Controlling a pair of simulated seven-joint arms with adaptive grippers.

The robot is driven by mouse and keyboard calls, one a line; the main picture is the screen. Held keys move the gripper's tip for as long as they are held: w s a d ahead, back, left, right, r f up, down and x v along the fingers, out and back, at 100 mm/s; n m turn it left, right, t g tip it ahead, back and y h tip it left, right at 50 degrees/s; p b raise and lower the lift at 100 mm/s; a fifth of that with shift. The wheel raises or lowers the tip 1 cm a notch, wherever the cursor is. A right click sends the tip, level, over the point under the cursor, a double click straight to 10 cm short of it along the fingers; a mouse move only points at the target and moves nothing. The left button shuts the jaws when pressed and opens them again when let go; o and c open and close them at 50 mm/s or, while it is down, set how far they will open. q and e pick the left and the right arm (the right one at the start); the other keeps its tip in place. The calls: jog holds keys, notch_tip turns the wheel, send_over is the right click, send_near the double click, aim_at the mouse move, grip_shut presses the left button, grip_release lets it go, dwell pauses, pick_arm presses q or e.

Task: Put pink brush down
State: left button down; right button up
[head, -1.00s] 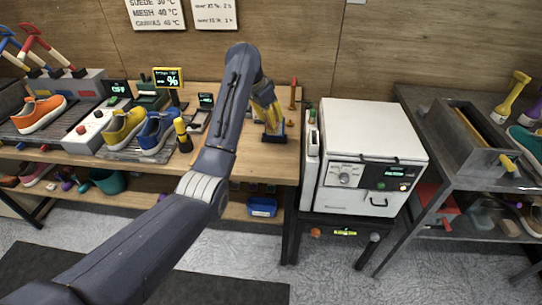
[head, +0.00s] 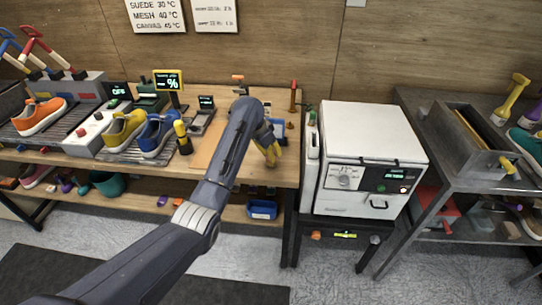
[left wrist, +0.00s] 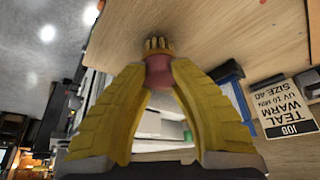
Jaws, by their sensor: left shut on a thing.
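My left gripper (head: 270,158) is over the right part of the wooden bench, near its front edge. In the left wrist view its yellow fingers (left wrist: 160,75) are shut on the pink brush (left wrist: 158,72). The brush's pinkish body shows between the fingertips. Its yellowish bristle end (left wrist: 158,45) points at the wooden bench top (left wrist: 200,25) and looks very close to it; I cannot tell if it touches. In the head view the fingers mostly hide the brush. My right gripper is not in view.
A printed card (left wrist: 287,105) lies near a blue object (left wrist: 232,88) beside the gripper. A white oven-like machine (head: 370,150) stands right of the bench. A yellow shoe (head: 124,130) and a blue shoe (head: 157,133) are to the left. Bare bench top lies left of the gripper.

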pick_arm(q)
jog(key=shift+f, duration=0.7)
jog(key=c, duration=1.4)
grip_release()
jog(key=shift+f, duration=0.1)
jog(key=shift+c, duration=0.2)
jog(key=shift+o, duration=1)
jog(key=v, duration=1.7)
jog(key=shift+a, duration=0.1)
